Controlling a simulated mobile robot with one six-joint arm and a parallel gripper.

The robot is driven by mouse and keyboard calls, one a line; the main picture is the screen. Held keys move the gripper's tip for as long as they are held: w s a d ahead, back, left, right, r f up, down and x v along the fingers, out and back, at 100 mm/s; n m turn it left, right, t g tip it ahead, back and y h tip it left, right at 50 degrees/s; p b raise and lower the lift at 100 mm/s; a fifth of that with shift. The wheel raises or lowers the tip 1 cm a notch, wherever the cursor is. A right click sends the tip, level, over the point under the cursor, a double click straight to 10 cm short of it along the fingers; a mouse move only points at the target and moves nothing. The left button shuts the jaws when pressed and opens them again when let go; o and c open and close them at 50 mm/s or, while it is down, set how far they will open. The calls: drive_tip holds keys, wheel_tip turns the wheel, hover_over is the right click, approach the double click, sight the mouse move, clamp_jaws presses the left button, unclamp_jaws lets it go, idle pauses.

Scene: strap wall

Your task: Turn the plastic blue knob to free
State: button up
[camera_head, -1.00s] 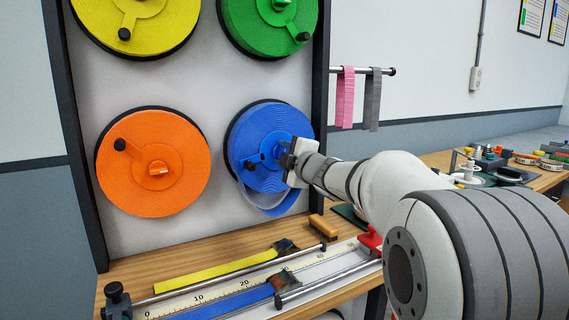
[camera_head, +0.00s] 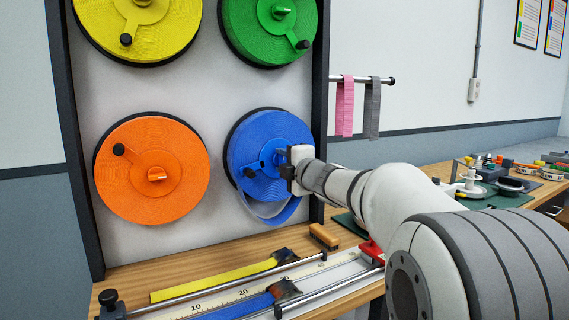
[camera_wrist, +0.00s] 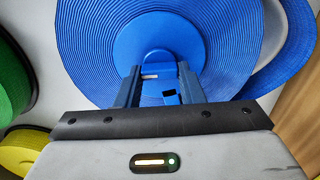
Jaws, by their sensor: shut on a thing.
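The blue reel (camera_head: 262,132) hangs at the lower right of the white panel, with a loop of blue strap hanging below it. Its blue knob (camera_wrist: 158,58) shows at the hub in the wrist view, between the two fingers of my gripper (camera_wrist: 158,82). In the head view my gripper (camera_head: 283,164) is at the reel's hub and mostly hides the knob. It is shut on the knob. The reel's black crank handle (camera_head: 249,172) sits left of the gripper. The knob's markings cannot be read.
An orange reel (camera_head: 150,193) is at left, with yellow (camera_head: 150,28) and green (camera_head: 268,38) reels above. Below, a wooden bench holds a ruler, yellow strap (camera_head: 215,280), rods and a brush (camera_head: 323,236). Pink (camera_head: 345,107) and grey straps hang on a right-hand rod.

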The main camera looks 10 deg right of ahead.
drive_tip(key=o, duration=1)
drive_tip(key=shift+s, duration=0.1)
drive_tip(key=p+v, duration=0.1)
drive_tip(key=v, duration=0.6)
drive_tip(key=shift+s+d, duration=0.15)
drive_tip(key=shift+s, duration=0.15)
